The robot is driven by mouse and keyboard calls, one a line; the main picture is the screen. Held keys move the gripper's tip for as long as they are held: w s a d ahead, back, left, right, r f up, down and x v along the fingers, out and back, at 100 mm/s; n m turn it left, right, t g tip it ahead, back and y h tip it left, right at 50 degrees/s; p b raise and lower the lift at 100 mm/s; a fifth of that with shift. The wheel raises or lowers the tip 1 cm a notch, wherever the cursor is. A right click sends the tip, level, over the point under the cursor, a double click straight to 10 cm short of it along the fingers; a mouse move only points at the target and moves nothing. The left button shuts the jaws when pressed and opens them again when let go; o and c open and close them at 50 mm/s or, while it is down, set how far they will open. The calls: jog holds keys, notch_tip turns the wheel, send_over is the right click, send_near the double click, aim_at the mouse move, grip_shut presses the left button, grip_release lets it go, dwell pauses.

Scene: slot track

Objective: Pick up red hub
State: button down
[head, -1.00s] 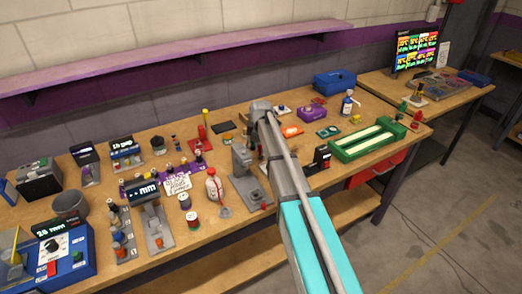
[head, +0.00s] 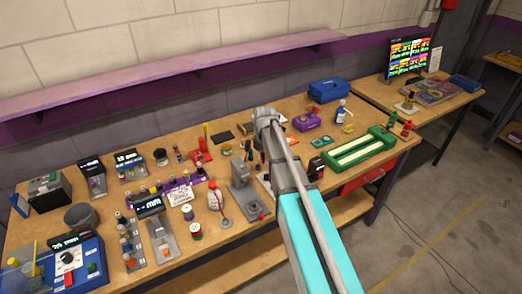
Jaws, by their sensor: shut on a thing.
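My arm reaches up from the lower right, and its grey wrist end (head: 266,117) is over the back middle of the workbench. The gripper's fingers and anything between them are hidden behind the arm. I cannot tell which thing is the red hub. Small red parts show on the bench: a red piece (head: 407,128) by the right end of a green slotted track (head: 340,163), and a red stand (head: 201,156) left of my wrist. The far bench area behind the arm is covered.
The wooden workbench (head: 120,207) is crowded. A grey press-like device (head: 243,190) and a white bottle (head: 213,197) stand left of my arm. A blue box (head: 327,91) is at the back right. A purple shelf (head: 180,75) runs along the wall. A screen (head: 408,56) stands on the far right table.

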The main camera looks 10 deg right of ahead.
jog(key=s, duration=0.1)
jog(key=s+r+p, duration=0.1)
jog(key=s, duration=0.1)
jog(key=s+r, duration=0.1)
jog(key=s, duration=0.1)
jog(key=shift+s+d+r+p, duration=0.15)
jog(key=shift+s+r+p, duration=0.05)
jog(key=shift+p, duration=0.2)
dwell(0.4)
